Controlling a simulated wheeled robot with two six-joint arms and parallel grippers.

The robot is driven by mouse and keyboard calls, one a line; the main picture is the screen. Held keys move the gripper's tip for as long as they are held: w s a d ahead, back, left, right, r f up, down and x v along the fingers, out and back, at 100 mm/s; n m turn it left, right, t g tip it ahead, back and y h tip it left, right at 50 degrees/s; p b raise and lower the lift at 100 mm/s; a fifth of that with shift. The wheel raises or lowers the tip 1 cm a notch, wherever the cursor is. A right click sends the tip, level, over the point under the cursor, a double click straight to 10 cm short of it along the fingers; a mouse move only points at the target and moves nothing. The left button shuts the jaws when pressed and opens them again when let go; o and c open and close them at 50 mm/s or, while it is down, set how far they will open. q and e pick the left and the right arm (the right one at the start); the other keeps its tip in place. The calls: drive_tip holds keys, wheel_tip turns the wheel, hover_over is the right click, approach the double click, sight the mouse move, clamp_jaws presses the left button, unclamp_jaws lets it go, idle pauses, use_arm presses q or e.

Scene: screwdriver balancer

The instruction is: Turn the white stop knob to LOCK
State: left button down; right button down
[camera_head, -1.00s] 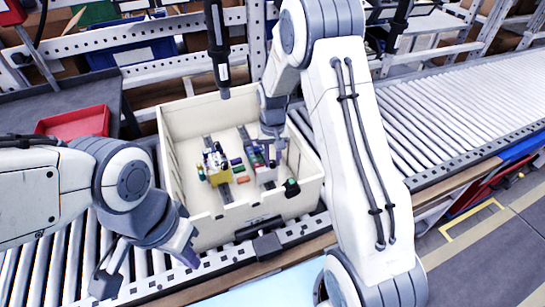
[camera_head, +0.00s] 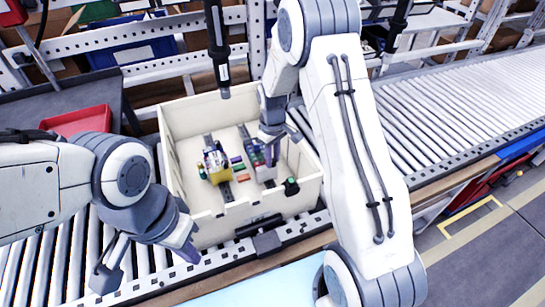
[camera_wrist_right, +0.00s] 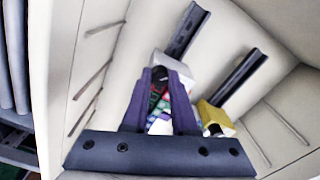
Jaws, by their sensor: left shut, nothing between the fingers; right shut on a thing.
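The white stop knob cannot be picked out in either view. My right gripper (camera_head: 268,158) reaches down into the cream box, at a white unit with coloured parts on the right rail. In the right wrist view, the purple fingers (camera_wrist_right: 162,72) close together at the tips over this white unit (camera_wrist_right: 180,68). They are shut on a small part there; the fingers hide most of it, and I cannot tell what it is. No LOCK marking is readable. My left gripper (camera_head: 188,254) is shut and empty, outside the box at its front left.
The cream box (camera_head: 300,195) stands on the roller conveyor (camera_head: 450,120). A yellow unit (camera_head: 218,175) sits on its left rail. A dark tool (camera_head: 217,50) hangs above the box's back wall. A red tray (camera_head: 78,122) is at left.

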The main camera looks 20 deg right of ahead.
drive_tip(key=shift+w, duration=0.1)
idle(0.3)
drive_tip(key=c, duration=0.7)
unclamp_jaws()
drive_tip(key=shift+r, duration=0.1)
wheel_tip(320, 180, up, 10)
drive_tip(key=shift+r+b, duration=0.2)
drive_tip(key=shift+b, duration=0.35)
